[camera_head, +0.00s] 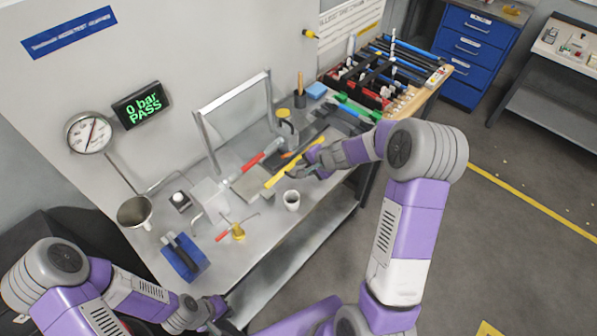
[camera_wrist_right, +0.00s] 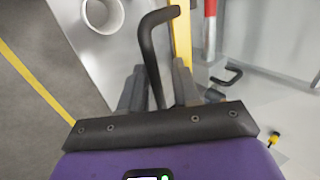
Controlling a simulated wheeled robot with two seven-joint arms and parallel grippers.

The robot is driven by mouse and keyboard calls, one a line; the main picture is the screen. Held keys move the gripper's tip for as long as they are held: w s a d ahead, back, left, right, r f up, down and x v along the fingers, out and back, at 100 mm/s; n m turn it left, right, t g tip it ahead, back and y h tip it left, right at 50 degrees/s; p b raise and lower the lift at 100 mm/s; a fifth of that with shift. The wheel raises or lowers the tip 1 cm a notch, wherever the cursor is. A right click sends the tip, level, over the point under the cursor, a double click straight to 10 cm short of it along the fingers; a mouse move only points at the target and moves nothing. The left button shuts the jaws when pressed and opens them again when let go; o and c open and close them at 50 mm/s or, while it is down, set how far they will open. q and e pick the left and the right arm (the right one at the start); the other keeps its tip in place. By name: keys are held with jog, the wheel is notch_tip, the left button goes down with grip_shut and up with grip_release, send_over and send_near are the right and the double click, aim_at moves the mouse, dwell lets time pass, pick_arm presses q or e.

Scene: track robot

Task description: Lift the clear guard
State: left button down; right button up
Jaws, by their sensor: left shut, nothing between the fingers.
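In the head view an upright metal frame (camera_head: 232,92) stands at the back of the bench; it looks like the clear guard, though a clear pane is hard to make out. My right gripper (camera_head: 302,170) is low over the bench, in front of the frame and apart from it. In the right wrist view its fingers (camera_wrist_right: 158,92) are apart, with a bent black handle (camera_wrist_right: 148,45) showing between them; contact cannot be told. My left gripper (camera_head: 217,306) is shut and empty by the bench's near left corner.
A yellow bar (camera_head: 277,178) and a red-handled tool (camera_head: 253,161) lie beside my right gripper. A white cup (camera_head: 292,200) stands near the front edge. A metal mug (camera_head: 134,212), a blue block (camera_head: 185,258) and a gauge (camera_head: 88,132) are at left. Tool racks (camera_head: 365,85) fill the far end.

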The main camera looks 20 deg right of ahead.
jog(key=shift+s+d+f, duration=0.1)
jog(key=shift+s+f, duration=0.25)
jog(key=shift+f, duration=0.2)
jog(key=shift+c, duration=0.2)
jog(key=shift+r, duration=0.2)
jog(key=shift+c, duration=1.1)
jog(key=shift+w+d+r+p, duration=0.1)
jog(key=shift+r+p, duration=0.2)
jog(key=shift+p, duration=0.1)
notch_tip(320, 180, up, 6)
jog(key=s+p, duration=0.1)
jog(key=p, duration=0.3)
jog(key=shift+s+d, duration=0.2)
jog(key=shift+d, duration=0.1)
jog(key=shift+r, duration=0.15)
jog(key=r+p, duration=0.3)
jog(key=r, duration=0.1)
jog(key=r+p, duration=0.2)
jog(key=r, duration=0.1)
jog(key=shift+s+d+r+p, duration=0.1)
jog(key=shift+s+p, duration=0.15)
jog(key=shift+p, duration=0.1)
